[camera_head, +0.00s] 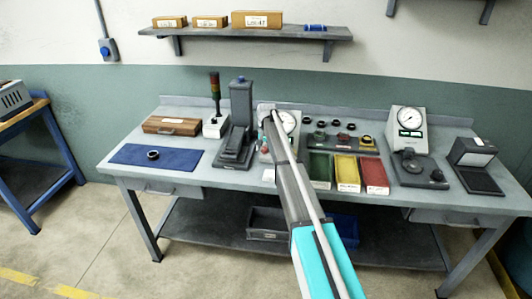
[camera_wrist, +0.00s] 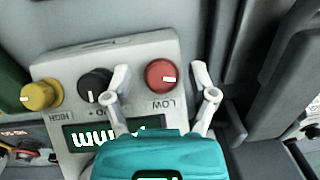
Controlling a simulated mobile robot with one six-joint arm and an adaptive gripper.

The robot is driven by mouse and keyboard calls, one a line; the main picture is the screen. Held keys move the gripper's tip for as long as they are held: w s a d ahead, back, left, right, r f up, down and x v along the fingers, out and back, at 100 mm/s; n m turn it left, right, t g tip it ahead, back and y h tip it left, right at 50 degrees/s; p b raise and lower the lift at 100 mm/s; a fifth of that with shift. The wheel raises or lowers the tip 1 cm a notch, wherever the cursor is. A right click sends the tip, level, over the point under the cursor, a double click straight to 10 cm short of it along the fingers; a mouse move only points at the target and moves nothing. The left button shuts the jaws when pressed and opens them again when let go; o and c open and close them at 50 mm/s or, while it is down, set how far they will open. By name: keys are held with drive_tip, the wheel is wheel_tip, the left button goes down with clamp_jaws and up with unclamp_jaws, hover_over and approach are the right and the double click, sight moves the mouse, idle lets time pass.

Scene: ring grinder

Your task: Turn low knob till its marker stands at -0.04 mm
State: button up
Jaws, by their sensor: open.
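The low knob (camera_wrist: 160,75) is red with a white marker line pointing to the right in the wrist view. The word LOW is printed upside down beneath it on a light grey box (camera_wrist: 140,48). My gripper (camera_wrist: 160,68) is open, with one pale finger on each side of the red knob. Gaps show between knob and fingers; I cannot tell how deep the fingertips reach. The display (camera_wrist: 88,138) on the box is partly hidden by my gripper, and its upside-down reading is not legible.
A black knob (camera_wrist: 94,84) and a yellow knob (camera_wrist: 40,95) labelled HIGH sit left of the red one. A dark grey stand (camera_wrist: 285,75) rises close on the right. On the bench, green, yellow and red bins (camera_head: 374,175) stand right of my arm.

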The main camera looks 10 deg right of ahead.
drive_tip(key=shift+f, duration=0.1)
drive_tip(key=shift+c, duration=0.3)
clamp_jaws()
drive_tip(key=shift+m+t+y, duration=0.5)
drive_tip(key=shift+m+y, duration=0.3)
drive_tip(key=shift+m, duration=0.4)
unclamp_jaws()
drive_tip(key=shift+d, duration=0.1)
drive_tip(key=shift+o, duration=0.3)
